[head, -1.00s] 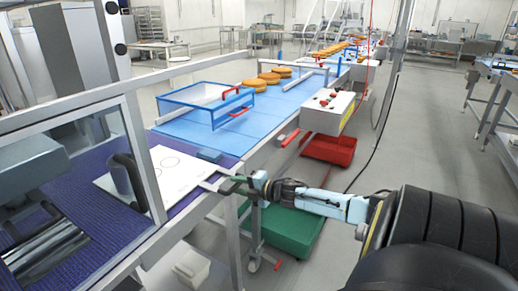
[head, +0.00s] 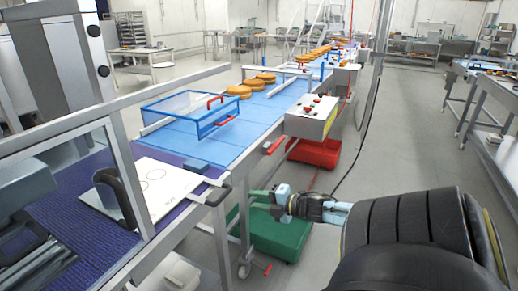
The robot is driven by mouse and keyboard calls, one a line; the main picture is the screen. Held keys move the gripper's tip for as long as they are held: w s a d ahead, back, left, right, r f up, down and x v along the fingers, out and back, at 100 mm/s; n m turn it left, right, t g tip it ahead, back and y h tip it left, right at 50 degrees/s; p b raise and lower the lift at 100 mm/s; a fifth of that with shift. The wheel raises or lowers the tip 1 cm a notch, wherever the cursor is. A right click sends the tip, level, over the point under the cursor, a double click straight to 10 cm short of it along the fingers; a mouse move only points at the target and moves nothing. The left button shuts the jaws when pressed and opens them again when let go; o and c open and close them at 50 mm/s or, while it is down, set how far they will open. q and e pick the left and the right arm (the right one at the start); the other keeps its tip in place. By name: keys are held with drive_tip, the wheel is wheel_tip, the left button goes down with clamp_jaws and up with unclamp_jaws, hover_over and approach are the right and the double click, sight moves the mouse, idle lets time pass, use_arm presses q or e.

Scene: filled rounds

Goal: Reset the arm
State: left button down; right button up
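My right gripper (head: 258,199) is in the middle of the head view, with its arm coming in from the lower right. Its light-blue body points left, and its short fingers look apart with nothing between them. It is in front of the conveyor's side, above the green crate (head: 285,238), and apart from the conveyor's edge. My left gripper is not in view.
A conveyor with a blue belt (head: 225,145) carries orange-brown rounds (head: 239,91) and a blue-framed clear guard (head: 172,112). A white board (head: 165,185) lies on the purple belt. A control box (head: 311,117) and red crate (head: 316,152) are beyond.

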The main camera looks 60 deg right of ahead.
idle(0.6)
drive_tip(key=s+f+m+g+h, duration=0.2)
drive_tip(key=s+f+m, duration=0.15)
drive_tip(key=f, duration=0.45)
drive_tip(key=s+f+m+g+h, duration=0.1)
drive_tip(key=s+f+m, duration=0.25)
drive_tip(key=f, duration=0.45)
drive_tip(key=s+a+f+m+g, duration=0.1)
drive_tip(key=s+a+f, duration=0.15)
drive_tip(key=f, duration=0.25)
drive_tip(key=s+a+f+m+g+b, duration=0.1)
drive_tip(key=s+a+f+m+g, duration=0.1)
drive_tip(key=s+f, duration=0.25)
drive_tip(key=s+a+f+m+g, duration=0.1)
drive_tip(key=s+a+f, duration=0.2)
drive_tip(key=f, duration=0.3)
drive_tip(key=s+a+f+m+g, duration=0.1)
drive_tip(key=s+a+f+g, duration=0.1)
drive_tip(key=s+a+f, duration=0.3)
drive_tip(key=s+a+f+m+g+y, duration=0.1)
drive_tip(key=s+a, duration=0.5)
drive_tip(key=a, duration=0.6)
drive_tip(key=s+a+f+m+g+y+b, duration=0.1)
drive_tip(key=s+a+f+m+g, duration=0.2)
drive_tip(key=a+f, duration=0.5)
drive_tip(key=s+a+g, duration=0.1)
drive_tip(key=s, duration=0.1)
drive_tip(key=shift+s+f+g, duration=0.3)
drive_tip(key=shift+f, duration=0.05)
